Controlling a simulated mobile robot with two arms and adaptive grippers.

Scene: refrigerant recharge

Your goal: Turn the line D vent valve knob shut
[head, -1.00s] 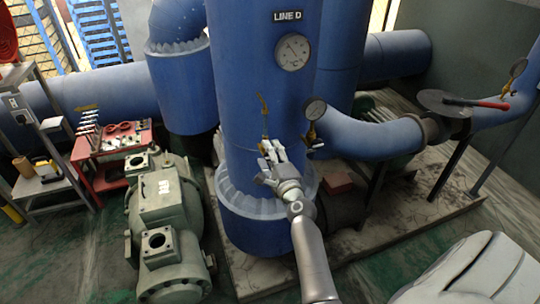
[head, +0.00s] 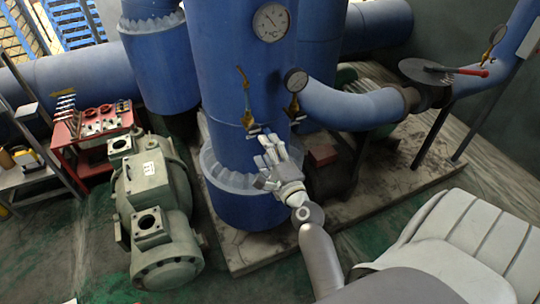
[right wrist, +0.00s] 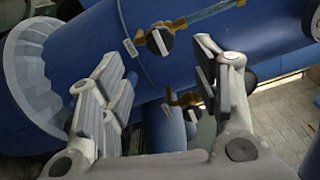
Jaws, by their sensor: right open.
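The tall blue line D vessel (head: 235,60) stands mid-frame in the head view. A brass valve (head: 246,118) sits on its front, with a dark knob at its lower end. In the right wrist view a black knob (right wrist: 160,42) with a pale stripe is on a brass fitting, beside a small white tag too small to read. My right gripper (head: 268,143) is just below the valve. In the wrist view the right gripper (right wrist: 157,62) is open and empty, its fingertips apart from the knob, which lies beyond the gap. My left gripper is not in view.
A small gauge (head: 296,80) on a brass fitting is right of the valve. A second brass fitting (right wrist: 183,98) shows near the right finger in the wrist view. A grey-green machine (head: 156,195) stands left, a red cart (head: 95,128) behind it. A blue pipe (head: 355,108) runs right.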

